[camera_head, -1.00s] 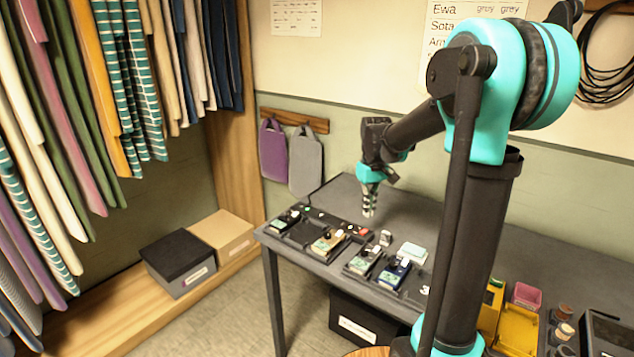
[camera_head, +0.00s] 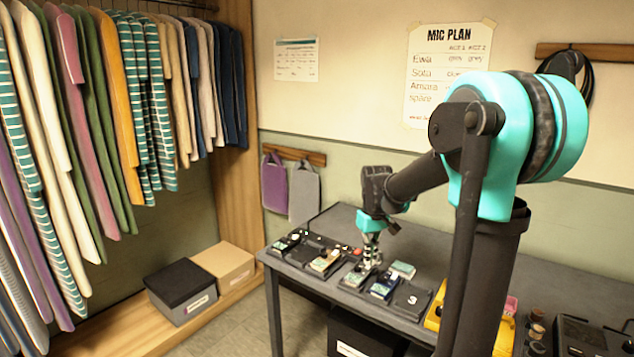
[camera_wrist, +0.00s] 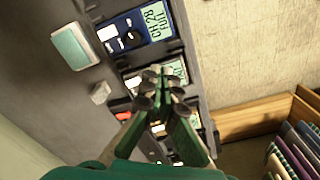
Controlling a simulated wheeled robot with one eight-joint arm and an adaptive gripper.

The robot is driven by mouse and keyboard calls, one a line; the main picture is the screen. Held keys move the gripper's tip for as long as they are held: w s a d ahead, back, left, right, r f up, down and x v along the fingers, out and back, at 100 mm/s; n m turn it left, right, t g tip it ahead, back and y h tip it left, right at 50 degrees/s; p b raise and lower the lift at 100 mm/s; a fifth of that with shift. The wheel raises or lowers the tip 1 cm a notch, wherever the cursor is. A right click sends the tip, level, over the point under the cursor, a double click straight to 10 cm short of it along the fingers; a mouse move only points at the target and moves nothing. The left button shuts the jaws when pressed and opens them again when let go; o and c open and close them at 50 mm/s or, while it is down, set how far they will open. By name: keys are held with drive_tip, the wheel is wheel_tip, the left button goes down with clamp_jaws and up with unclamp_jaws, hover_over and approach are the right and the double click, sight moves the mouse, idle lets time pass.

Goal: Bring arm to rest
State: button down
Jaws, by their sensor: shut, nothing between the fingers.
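My arm shows on the right side of the head view, bent forward over the table (camera_head: 590,284). My gripper (camera_head: 372,247) points down over the table, above the row of small devices. In the wrist view my gripper (camera_wrist: 160,84) has its fingertips together with nothing held. Below it lie a blue device (camera_wrist: 130,33) with a lit display reading CH 28 and a device with a pale display (camera_wrist: 175,70), partly hidden by the fingers. The blue device also shows in the head view (camera_head: 384,287).
A pale green-white block (camera_head: 403,269) lies behind the devices; it also shows in the wrist view (camera_wrist: 75,46). A yellow case (camera_head: 504,335) and small jars (camera_head: 536,331) stand at the right. Clothes hang at left, above a black-lidded box (camera_head: 181,284). A mic plan sheet (camera_head: 446,75) hangs on the wall.

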drive_tip(key=s+d+f+m+t, duration=0.1)
drive_tip(key=s+f, duration=0.4)
drive_tip(key=s, duration=0.5)
drive_tip(key=s+d+f+m+t, duration=0.2)
drive_tip(key=s+f+m, duration=0.1)
drive_tip(key=s, duration=0.7)
drive_tip(key=shift+d+f+t, duration=0.3)
drive_tip(key=shift+f+t, duration=0.1)
drive_tip(key=shift+f, duration=0.45)
